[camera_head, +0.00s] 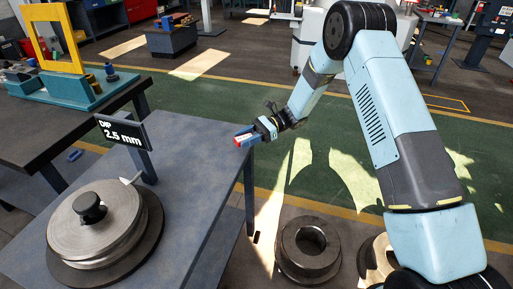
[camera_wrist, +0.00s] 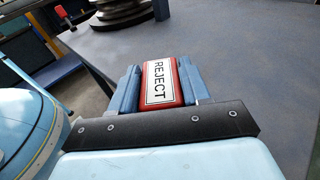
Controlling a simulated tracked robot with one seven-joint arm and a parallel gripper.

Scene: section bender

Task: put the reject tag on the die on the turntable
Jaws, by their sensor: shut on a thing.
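The reject tag (camera_wrist: 161,83) is red with a white face reading "REJECT"; in the wrist view it lies between the two blue fingers. My gripper (camera_head: 243,138) is shut on it, above the right edge of the grey table. The die (camera_head: 95,222) is a stacked metal disc with a black knob on top, on the dark round turntable (camera_head: 146,240) at the table's left front. The gripper is apart from the die, to its right and farther back. The die's discs show partly at the top of the wrist view (camera_wrist: 118,10).
A small display (camera_head: 122,133) reading "2.5 mm" stands behind the die, with a pale pointer by the die's rim. The table's middle (camera_head: 195,165) is clear. A metal ring (camera_head: 290,262) lies on the floor right of the table. A bench with a yellow frame (camera_head: 78,60) stands back left.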

